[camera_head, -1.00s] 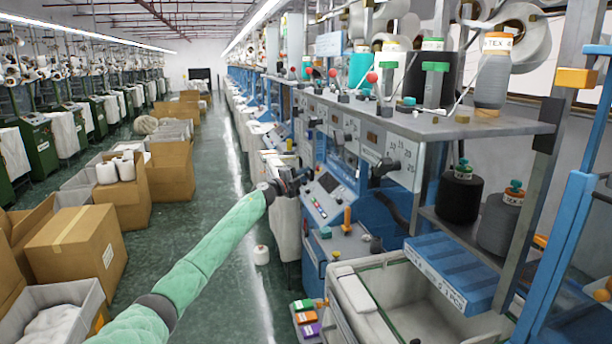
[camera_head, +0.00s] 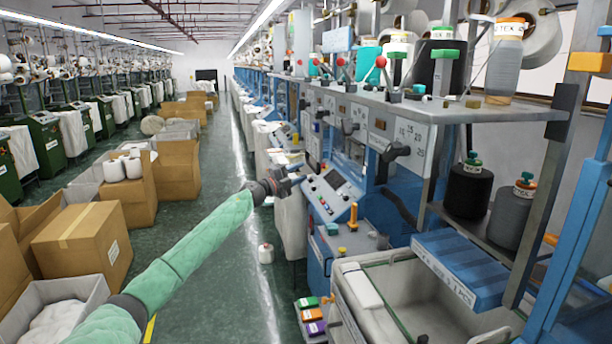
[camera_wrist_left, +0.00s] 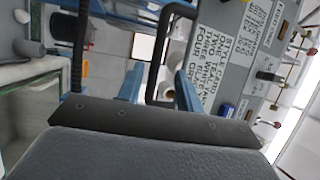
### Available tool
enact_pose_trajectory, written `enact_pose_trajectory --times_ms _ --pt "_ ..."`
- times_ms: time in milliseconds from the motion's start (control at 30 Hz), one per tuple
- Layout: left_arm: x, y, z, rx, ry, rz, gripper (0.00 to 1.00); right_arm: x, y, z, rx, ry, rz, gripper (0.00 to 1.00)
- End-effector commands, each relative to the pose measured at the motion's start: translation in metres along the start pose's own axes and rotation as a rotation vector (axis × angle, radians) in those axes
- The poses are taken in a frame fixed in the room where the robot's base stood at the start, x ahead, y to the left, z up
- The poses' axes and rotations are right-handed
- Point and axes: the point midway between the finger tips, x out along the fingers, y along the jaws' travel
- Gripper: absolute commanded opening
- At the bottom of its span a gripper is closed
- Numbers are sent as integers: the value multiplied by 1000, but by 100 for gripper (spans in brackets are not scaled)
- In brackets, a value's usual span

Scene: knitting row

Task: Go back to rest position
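My left arm, in a green sleeve, reaches in from the lower left in the head view. Its gripper (camera_head: 297,173) is in the aisle side of the near knitting machine (camera_head: 335,190), beside the control panel. In the left wrist view the two blue fingers (camera_wrist_left: 160,92) stand apart with nothing visible gripped between them. Beyond them a grey machine panel with printed labels (camera_wrist_left: 215,60) shows. My right gripper is in neither view.
A shelf (camera_head: 450,110) with yarn cones juts out at right, above a grey bin (camera_head: 350,268) and a blue box (camera_head: 460,268). Cardboard boxes (camera_head: 85,240) line the left. The green aisle floor (camera_head: 215,250) between is largely clear.

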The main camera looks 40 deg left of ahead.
Motion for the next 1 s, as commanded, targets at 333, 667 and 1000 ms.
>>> enact_pose_trajectory --times_ms 333,667,1000 --pt "-14 -1 -1 0 1 0 36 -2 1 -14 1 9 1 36" --pt "-13 -1 -1 0 1 0 36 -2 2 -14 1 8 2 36" --pt "-14 -9 15 68 -85 -41 36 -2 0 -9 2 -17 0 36"
